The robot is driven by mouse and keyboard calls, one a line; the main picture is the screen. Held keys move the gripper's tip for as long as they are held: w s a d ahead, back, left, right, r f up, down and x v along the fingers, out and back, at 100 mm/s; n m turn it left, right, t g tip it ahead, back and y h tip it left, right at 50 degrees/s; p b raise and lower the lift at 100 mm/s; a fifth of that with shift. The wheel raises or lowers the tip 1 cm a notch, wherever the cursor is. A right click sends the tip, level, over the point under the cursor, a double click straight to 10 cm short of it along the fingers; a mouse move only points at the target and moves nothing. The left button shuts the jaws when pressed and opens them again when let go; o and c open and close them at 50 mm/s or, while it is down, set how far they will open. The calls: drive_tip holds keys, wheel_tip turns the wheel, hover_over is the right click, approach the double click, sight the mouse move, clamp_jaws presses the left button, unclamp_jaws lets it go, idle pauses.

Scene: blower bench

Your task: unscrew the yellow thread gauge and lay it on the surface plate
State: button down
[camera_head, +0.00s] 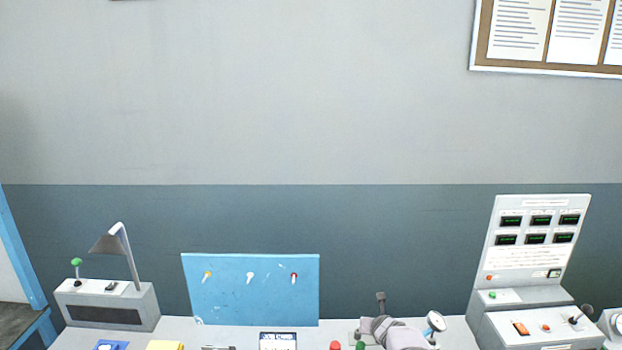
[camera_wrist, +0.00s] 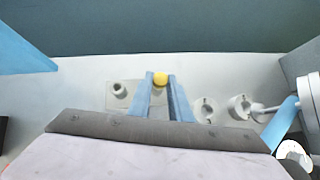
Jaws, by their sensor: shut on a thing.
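In the wrist view, my gripper (camera_wrist: 160,80) is shut on the yellow thread gauge. Only the gauge's rounded yellow top (camera_wrist: 160,77) shows between the two blue fingertips. Its lower part is hidden by the fingers, so I cannot tell whether it is still in a thread. A pale block or plate (camera_wrist: 118,106) lies behind and below the fingers, with a grey-green ring-shaped socket (camera_wrist: 120,89) on its left part. I cannot make out the surface plate for certain in either view. In the head view the gauge is not distinguishable.
In the wrist view, two round white fittings, one nearer (camera_wrist: 203,110) and one farther right (camera_wrist: 239,106), stand right of the fingers. In the head view, a blue board (camera_head: 250,305) with small yellow, white and red items stands at the back. A lamp (camera_head: 108,243) is left, a control console (camera_head: 530,250) right.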

drive_tip(key=shift+w+a+r+n+y+p, duration=0.15)
drive_tip(key=shift+a+n+y+p, duration=0.25)
drive_tip(key=shift+p, duration=0.5)
drive_tip(key=c, duration=1.9)
unclamp_jaws()
drive_tip(key=shift+a, duration=0.15)
drive_tip(key=shift+f+h, duration=0.2)
drive_tip(key=shift+h, duration=0.1)
drive_tip(key=shift+m, duration=0.5)
drive_tip(key=shift+f+m+h+b, duration=0.15)
drive_tip(key=shift+m+h+b, duration=0.3)
drive_tip(key=shift+b, duration=0.45)
drive_tip(key=shift+d+m+h+b, duration=0.2)
drive_tip(key=shift+m+h+b, duration=0.5)
drive_tip(key=shift+b, duration=0.5)
drive_tip(key=shift+m+g+h+b, duration=0.25)
drive_tip(key=shift+m+g+b, duration=0.2)
drive_tip(key=shift+b, duration=0.4)
drive_tip(key=shift+r+m+b, duration=0.2)
drive_tip(key=shift+m+b, duration=0.1)
drive_tip(key=shift+b, duration=0.05)
